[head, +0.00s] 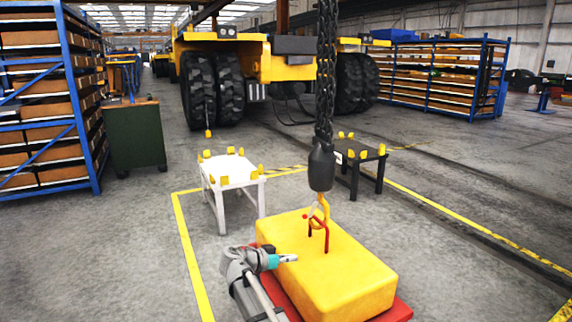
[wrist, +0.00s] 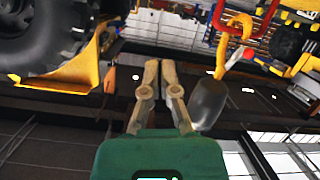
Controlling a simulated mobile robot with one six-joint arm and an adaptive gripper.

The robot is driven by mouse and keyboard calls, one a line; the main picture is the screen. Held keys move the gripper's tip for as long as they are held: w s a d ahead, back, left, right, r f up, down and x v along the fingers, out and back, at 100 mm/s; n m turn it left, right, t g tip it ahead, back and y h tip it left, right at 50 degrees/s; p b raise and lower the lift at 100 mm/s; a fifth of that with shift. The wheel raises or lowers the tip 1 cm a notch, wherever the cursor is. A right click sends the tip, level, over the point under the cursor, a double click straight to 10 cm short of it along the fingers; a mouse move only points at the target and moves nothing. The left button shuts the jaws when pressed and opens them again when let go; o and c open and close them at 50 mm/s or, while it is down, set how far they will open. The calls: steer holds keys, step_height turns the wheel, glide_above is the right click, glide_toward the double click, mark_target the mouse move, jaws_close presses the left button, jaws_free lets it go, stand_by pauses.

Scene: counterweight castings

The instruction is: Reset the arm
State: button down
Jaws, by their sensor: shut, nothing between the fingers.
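My arm reaches in from the bottom of the head view, bent low at the left front of the yellow casting (head: 335,270). My gripper (head: 294,258) is shut and empty, just over or beside the casting's left edge; I cannot tell if it touches. In the wrist view the two tan fingers (wrist: 161,64) are close together with nothing between them. The casting rests on a red base (head: 398,311). A yellow hook (head: 321,207) hangs from a dark chain block (head: 321,168) at the red lifting loop (head: 326,238) on the casting's top.
A white stand (head: 232,178) and a black stand (head: 368,163), both with yellow corner pieces, stand behind the casting. The hanging chain (head: 326,70) is right of my gripper. A yellow floor line (head: 186,245) runs at left.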

steer(key=s+d+f+n+g+y+b, duration=0.1)
steer(key=s+d+f, duration=0.2)
steer(key=d+f, duration=0.1)
steer(key=s+d+f+n+g+y+b, duration=0.1)
steer(key=s+d+f+g+y, duration=0.1)
steer(key=d+f, duration=0.2)
steer(key=s+d+f+n+g+y+b, duration=0.1)
steer(key=s+d+f+n+y, duration=0.1)
steer(key=s+d+f, duration=0.1)
steer(key=shift+s+d+f+g, duration=0.3)
steer(key=shift+s+d+f, duration=0.05)
steer(key=shift+d+f, duration=0.3)
steer(key=s+d+f+n+g+y+b, duration=0.1)
steer(key=s+d+f+n+y+b, duration=0.1)
steer(key=s+f+n+y, duration=0.3)
steer(key=s+d+f+n+g+y+b, duration=0.1)
steer(key=s+f+y+b, duration=0.2)
steer(key=s, duration=0.4)
step_height(320, 180, up, 38)
steer(key=p, duration=3.9)
steer(key=shift+d+f, duration=0.2)
